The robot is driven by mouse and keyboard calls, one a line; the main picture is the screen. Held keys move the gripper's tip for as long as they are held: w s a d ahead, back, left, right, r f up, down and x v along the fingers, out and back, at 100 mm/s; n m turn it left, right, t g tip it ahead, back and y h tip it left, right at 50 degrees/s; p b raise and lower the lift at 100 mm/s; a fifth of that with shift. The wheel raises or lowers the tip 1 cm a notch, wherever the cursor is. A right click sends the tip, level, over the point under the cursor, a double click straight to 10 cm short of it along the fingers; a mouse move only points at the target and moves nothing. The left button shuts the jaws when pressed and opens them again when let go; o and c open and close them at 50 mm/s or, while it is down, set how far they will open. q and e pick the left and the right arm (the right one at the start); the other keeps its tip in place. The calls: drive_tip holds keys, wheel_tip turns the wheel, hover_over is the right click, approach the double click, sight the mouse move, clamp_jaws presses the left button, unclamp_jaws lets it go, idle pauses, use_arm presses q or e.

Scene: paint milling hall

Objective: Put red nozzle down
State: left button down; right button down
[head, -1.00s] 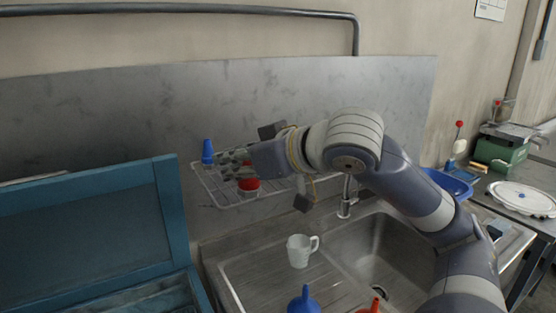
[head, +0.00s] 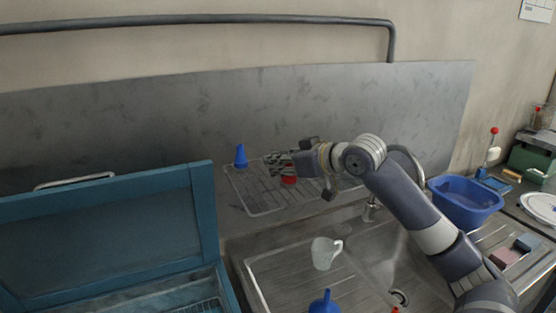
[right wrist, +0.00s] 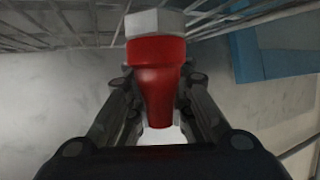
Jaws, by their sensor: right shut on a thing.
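The red nozzle (right wrist: 158,85) is between the fingers of my right gripper (right wrist: 155,105) in the right wrist view, with a pale wider end beyond the red part and a white tip near the palm. In the head view the red nozzle (head: 289,180) shows just under my right gripper (head: 290,164), which is at the wire rack (head: 246,195) above the sink. Whether the nozzle touches the rack I cannot tell. My left gripper is not in view.
A blue nozzle (head: 240,157) stands at the rack's left end. A white mug (head: 325,253) and another blue nozzle (head: 324,302) are by the sink. A blue basin (head: 465,202) is at right. An open teal lid (head: 110,225) is at left. The rack's front left is clear.

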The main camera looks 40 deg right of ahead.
drive_tip(key=shift+f, duration=0.15)
drive_tip(key=shift+f, duration=0.2)
drive_tip(key=c, duration=1.4)
unclamp_jaws()
drive_tip(key=shift+r, duration=0.2)
drive_tip(key=shift+s+r+b, duration=0.1)
drive_tip(key=shift+s+b, duration=0.3)
drive_tip(key=shift+s, duration=0.15)
drive_tip(key=b+v, duration=0.3)
drive_tip(key=v, duration=0.8)
drive_tip(key=shift+r, duration=0.15)
